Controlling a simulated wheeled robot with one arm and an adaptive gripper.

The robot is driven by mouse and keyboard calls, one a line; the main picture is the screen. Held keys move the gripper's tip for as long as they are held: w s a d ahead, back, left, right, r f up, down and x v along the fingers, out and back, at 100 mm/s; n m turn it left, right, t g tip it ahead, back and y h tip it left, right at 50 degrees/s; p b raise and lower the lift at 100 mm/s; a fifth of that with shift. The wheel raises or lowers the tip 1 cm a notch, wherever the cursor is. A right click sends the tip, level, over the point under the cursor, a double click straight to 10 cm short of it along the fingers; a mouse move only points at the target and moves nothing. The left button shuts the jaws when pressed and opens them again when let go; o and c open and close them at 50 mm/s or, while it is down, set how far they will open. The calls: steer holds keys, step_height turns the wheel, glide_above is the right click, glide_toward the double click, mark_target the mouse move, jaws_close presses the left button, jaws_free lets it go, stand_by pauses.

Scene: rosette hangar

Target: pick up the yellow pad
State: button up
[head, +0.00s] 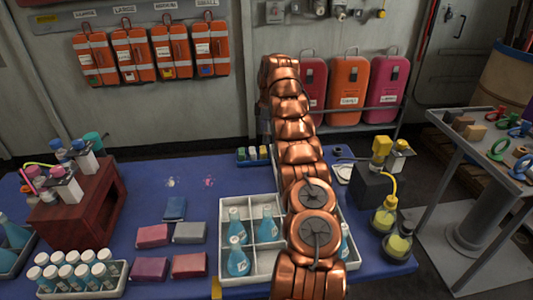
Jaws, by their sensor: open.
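No plainly yellow pad shows among the flat pads on the blue table. Those pads are a blue one (174,209), a grey one (189,233) and several red to pink ones, such as the red pad (153,235). A small yellow piece (216,288) stands at the table's front edge, left of the white divided crate; I cannot tell what it is. My copper arm rises from the bottom centre across the crate toward the back wall. My gripper does not show; the arm's far end hides it or it is out of sight.
The white divided crate (221,262) holds blue flasks, partly hidden by my arm. A small blue tray (241,158) stands behind it. A vial rack (112,289) and dark red stand (85,215) are left. A black box (371,187) and grey side table (447,144) are right.

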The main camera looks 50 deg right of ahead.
mark_target(264, 149)
steer(key=shift+w+d+f+p, duration=0.1)
steer(key=shift+f+p, duration=0.15)
steer(key=shift+f, duration=0.95)
steer(key=shift+w+a+f+p, duration=0.1)
steer(key=shift+w+f+p, duration=0.1)
steer(key=shift+f, duration=1.05)
steer(key=shift+w+d+f+p, duration=0.1)
steer(key=shift+f+p, duration=0.15)
steer(key=shift+f, duration=0.95)
steer(key=shift+c, duration=0.5)
steer(key=c, duration=0.8)
